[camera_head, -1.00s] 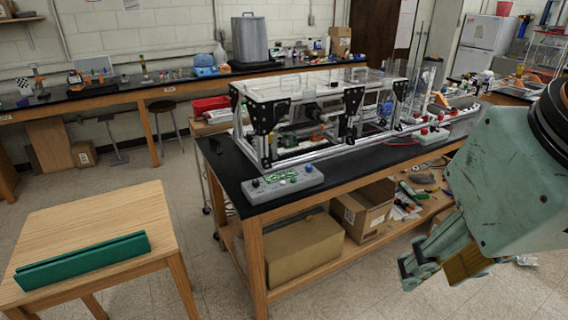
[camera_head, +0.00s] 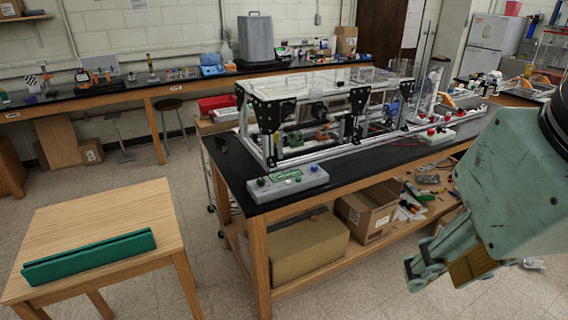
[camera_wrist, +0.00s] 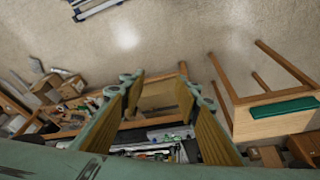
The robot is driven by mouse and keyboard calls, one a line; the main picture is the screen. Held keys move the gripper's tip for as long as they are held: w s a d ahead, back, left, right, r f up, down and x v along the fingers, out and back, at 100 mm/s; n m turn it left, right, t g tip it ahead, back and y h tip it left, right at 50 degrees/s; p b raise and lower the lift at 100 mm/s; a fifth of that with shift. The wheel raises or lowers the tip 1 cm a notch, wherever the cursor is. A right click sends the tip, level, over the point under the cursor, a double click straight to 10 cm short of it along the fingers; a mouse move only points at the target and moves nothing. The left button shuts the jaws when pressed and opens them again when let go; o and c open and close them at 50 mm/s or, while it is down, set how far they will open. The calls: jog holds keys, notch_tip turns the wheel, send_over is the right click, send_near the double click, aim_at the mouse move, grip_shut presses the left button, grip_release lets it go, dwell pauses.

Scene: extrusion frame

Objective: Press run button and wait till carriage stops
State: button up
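A grey control box (camera_head: 286,183) with several coloured knobs or buttons and a small green display lies at the near left corner of the black bench. Which button is the run button is too small to tell. Behind it stands the extrusion frame (camera_head: 320,118) with clear panels and black brackets; I cannot make out the carriage inside it. My gripper (camera_head: 425,272) hangs at the lower right, in front of the bench and well apart from the control box. In the wrist view my gripper (camera_wrist: 168,95) has its fingers spread, with nothing between them.
A second box with red buttons (camera_head: 434,134) sits further right on the bench. A small wooden table (camera_head: 110,215) with a green holder (camera_head: 90,257) stands at the left. Floor between the tables is clear.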

jog(key=shift+w+r, duration=0.15)
jog(key=shift+w, duration=0.1)
jog(key=c, duration=0.8)
jog(key=shift+w+r, duration=0.25)
jog(key=shift+w, duration=0.25)
grip_shut()
jog(key=w+a+r+n+p, duration=0.1)
jog(key=w+a+p, duration=0.1)
jog(key=w, duration=1.6)
jog(key=w+a+r+n+p, duration=0.2)
jog(key=w+a, duration=0.1)
jog(key=w, duration=1.6)
jog(key=w+a+f+p, duration=0.1)
jog(key=w+a+f, duration=0.1)
jog(key=w+f, duration=0.5)
jog(key=w+a+f+n+y+p, duration=0.1)
jog(key=w+a+f, duration=0.1)
jog(key=w+f, duration=0.5)
jog(key=w+a+f+n+g+p, duration=0.1)
jog(key=w+f, duration=0.6)
jog(key=w, duration=0.9)
jog(key=shift+w+a+f+p, duration=0.2)
jog(key=shift+a+p, duration=0.15)
jog(key=shift+a, duration=0.3)
